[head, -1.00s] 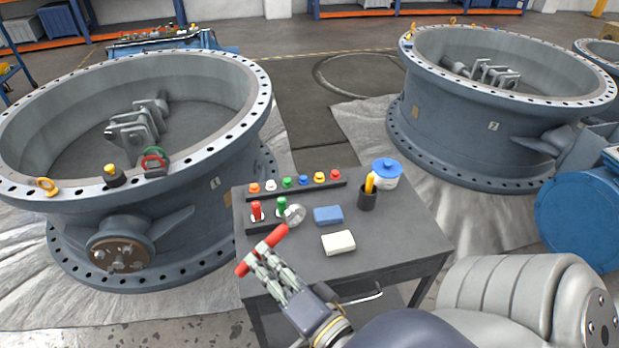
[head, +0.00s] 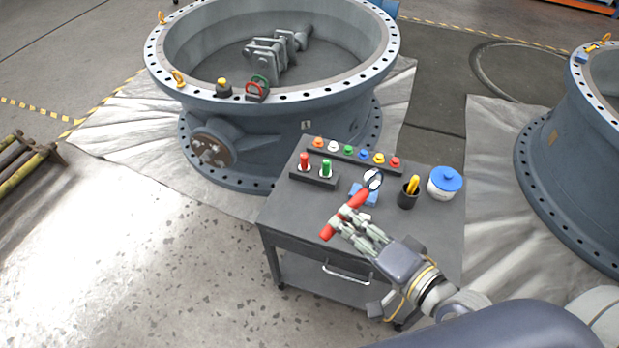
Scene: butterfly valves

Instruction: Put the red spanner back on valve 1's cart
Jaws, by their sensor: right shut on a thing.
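The red spanner (head: 345,215) has a red handle and a metal ring head. My right gripper (head: 352,222) is shut on its handle and holds it over the top of the grey cart (head: 290,208). The spanner slants, with its ring end toward the back right, over or near a blue block (head: 369,196). I cannot tell whether it touches the cart top. The cart stands in front of valve 1 (head: 290,118), a large grey ring body with a "1" label. My left gripper is not in view.
The cart carries a row of coloured knobs (head: 351,153), a holder with red and green pegs (head: 315,176), a dark cup (head: 408,196) and a blue-lidded jar (head: 444,183). Another valve (head: 570,165) stands at right. The cart's front left top is bare.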

